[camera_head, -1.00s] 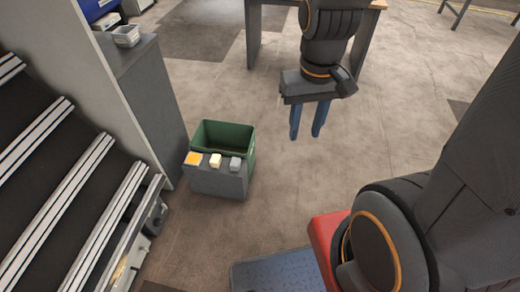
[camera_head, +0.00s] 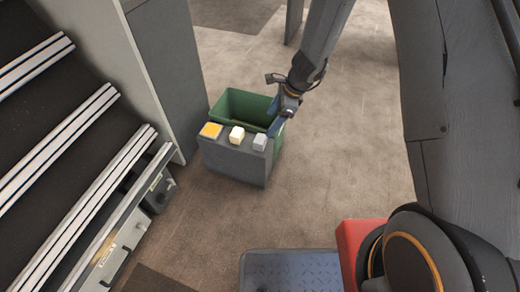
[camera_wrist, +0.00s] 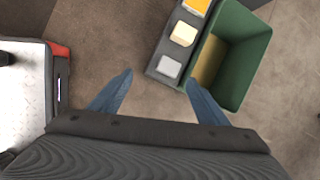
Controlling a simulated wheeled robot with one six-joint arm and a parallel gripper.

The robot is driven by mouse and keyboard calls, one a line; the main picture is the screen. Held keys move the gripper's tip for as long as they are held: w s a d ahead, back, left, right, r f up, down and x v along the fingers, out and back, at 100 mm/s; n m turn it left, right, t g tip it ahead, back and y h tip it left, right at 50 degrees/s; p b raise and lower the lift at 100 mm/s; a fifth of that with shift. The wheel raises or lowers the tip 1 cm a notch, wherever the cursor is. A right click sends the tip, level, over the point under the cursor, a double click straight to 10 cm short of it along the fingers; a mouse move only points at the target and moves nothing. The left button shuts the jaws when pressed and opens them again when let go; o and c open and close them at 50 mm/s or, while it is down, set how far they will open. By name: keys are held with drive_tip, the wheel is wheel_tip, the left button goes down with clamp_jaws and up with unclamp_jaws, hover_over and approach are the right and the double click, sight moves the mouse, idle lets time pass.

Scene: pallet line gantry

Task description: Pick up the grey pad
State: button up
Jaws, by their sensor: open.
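The grey pad (camera_head: 260,142) is a small light grey block at the right end of the top of a low dark grey stand (camera_head: 235,165). It also shows in the wrist view (camera_wrist: 169,67), between and beyond the fingertips, nearer the right one. My gripper (camera_head: 278,116) is open and empty, close to the pad at the stand's right end in the head view. In the wrist view my gripper (camera_wrist: 158,78) has its blue fingers spread wide. The gap between fingers and pad is hard to judge.
A cream block (camera_head: 237,135) and an orange-topped block (camera_head: 211,130) sit beside the pad on the stand. An open green bin (camera_head: 245,105) stands right behind it.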

sight(261, 139)
drive_tip(key=w+f+m+b, duration=0.1)
drive_tip(key=f, duration=0.3)
drive_tip(key=w+a+f+m+b, duration=0.1)
drive_tip(key=f, duration=0.2)
drive_tip(key=w+a+f+m+b, duration=0.1)
drive_tip(key=f, duration=0.3)
drive_tip(key=shift+w+a+f+m, duration=0.2)
drive_tip(key=shift+w+f+m, duration=0.05)
drive_tip(key=shift+f+m, duration=0.1)
drive_tip(key=x, duration=0.2)
drive_tip(key=b+x, duration=0.1)
drive_tip(key=x, duration=0.1)
drive_tip(key=b+x, duration=0.1)
drive_tip(key=shift+w+f, duration=0.3)
drive_tip(key=shift+f, duration=0.1)
drive_tip(key=c, duration=1.1)
wheel_tip(261, 139, up, 10)
drive_tip(key=p, duration=0.3)
drive_tip(key=shift+c, duration=0.2)
